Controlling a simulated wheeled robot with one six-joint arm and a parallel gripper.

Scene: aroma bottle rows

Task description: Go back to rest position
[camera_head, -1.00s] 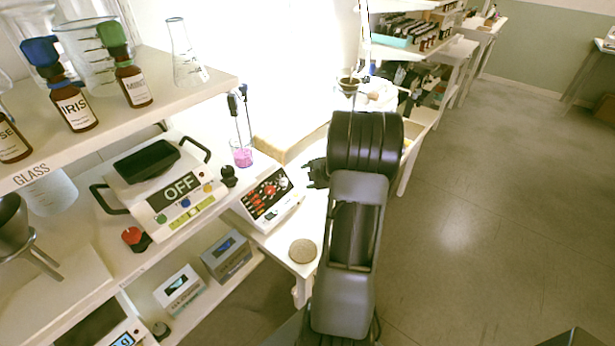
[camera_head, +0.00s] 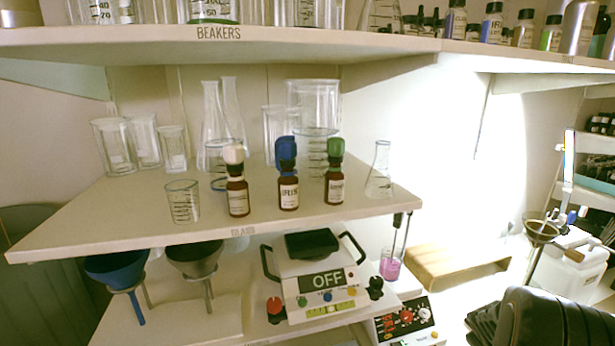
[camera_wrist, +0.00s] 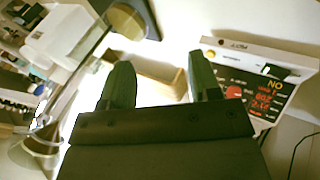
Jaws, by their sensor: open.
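My gripper (camera_wrist: 160,80) shows in the wrist view with its two dark fingers apart and nothing between them. In the head view, part of my dark arm and gripper (camera_head: 484,324) sits at the lower right corner, cut off by the frame edge. Three brown bottles stand upright in a row on the glass shelf: one with a white cap (camera_head: 238,196), one with a blue cap labelled IRIS (camera_head: 288,190) and one with a green cap (camera_head: 335,184). My gripper is apart from them, to the right and lower.
A control box with red knobs (camera_head: 405,320) and a beaker of pink liquid (camera_head: 390,265) are near my arm. A wooden stand (camera_head: 455,268) lies behind. The beakers shelf (camera_head: 150,45) overhangs above.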

